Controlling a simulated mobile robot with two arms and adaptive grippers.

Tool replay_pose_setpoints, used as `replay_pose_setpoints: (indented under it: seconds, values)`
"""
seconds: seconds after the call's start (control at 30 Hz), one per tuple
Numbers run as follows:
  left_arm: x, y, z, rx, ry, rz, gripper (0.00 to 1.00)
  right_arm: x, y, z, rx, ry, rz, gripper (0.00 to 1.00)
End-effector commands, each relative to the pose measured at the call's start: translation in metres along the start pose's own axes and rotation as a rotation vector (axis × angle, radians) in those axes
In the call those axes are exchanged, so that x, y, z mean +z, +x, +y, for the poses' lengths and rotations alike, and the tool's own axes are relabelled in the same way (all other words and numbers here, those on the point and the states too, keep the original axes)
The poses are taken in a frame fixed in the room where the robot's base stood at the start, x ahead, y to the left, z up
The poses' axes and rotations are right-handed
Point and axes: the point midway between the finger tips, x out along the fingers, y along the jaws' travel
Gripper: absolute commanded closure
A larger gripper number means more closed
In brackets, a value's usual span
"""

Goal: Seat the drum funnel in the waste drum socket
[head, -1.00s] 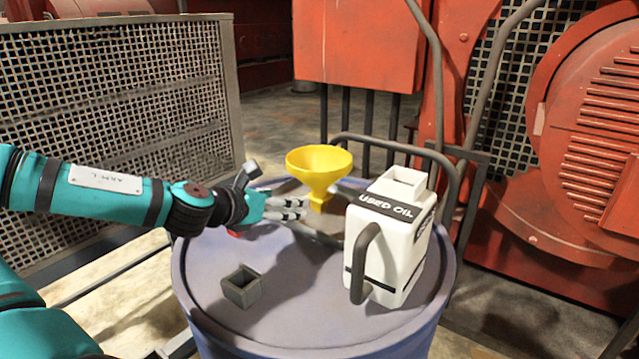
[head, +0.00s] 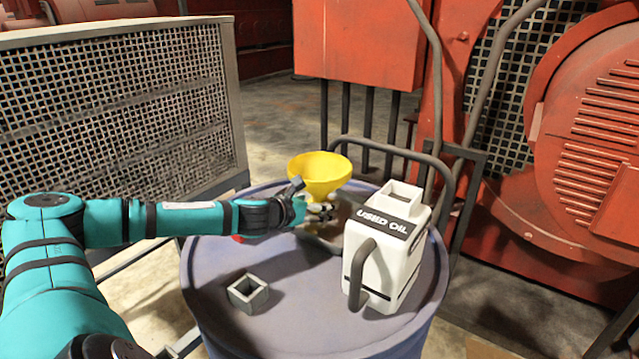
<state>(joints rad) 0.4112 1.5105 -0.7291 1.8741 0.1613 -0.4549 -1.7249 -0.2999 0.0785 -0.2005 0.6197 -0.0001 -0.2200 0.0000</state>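The yellow drum funnel (head: 320,170) is upright near the back of the blue waste drum (head: 300,330), bowl up. Its lower stem is largely hidden behind my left gripper's fingers. The socket, a small grey square open-topped box (head: 248,292), sits on the drum's top at front left and is empty. My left gripper (head: 322,212) reaches in from the left, with its fingers at the funnel's stem just under the bowl. I cannot tell whether they are closed on it. My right gripper is not in view.
A white "USED OIL" can (head: 385,250) with a dark handle stands on the drum, right of the funnel. A small red item (head: 238,238) shows partly behind my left arm. A dark bent rail (head: 400,148) stands behind the drum.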

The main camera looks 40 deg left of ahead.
Motion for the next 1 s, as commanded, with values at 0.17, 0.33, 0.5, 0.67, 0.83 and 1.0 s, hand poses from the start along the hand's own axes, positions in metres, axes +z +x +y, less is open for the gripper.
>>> replay_pose_setpoints:
  seconds: [0.17,0.33,0.5,0.67,0.83,1.0]
  values:
    - [0.0008,0.013,-0.0003,0.0,-0.001,0.0,0.23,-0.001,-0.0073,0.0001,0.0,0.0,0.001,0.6]
    - [-0.0003,0.0142,-0.0002,0.0,0.002,0.0,0.23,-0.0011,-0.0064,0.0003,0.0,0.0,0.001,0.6]
    - [-0.0003,0.0141,-0.0002,0.0,0.002,0.001,0.36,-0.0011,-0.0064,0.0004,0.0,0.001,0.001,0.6]
    - [-0.0003,0.014,-0.0001,0.0,0.001,0.001,0.57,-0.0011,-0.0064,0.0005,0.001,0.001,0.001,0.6]
    - [-0.0003,0.0139,-0.0001,0.0,0.001,0.001,0.79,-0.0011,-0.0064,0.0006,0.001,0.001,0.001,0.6]
    - [0.0004,0.0138,-0.0001,0.0,0.001,-0.001,0.87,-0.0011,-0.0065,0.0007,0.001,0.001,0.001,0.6]
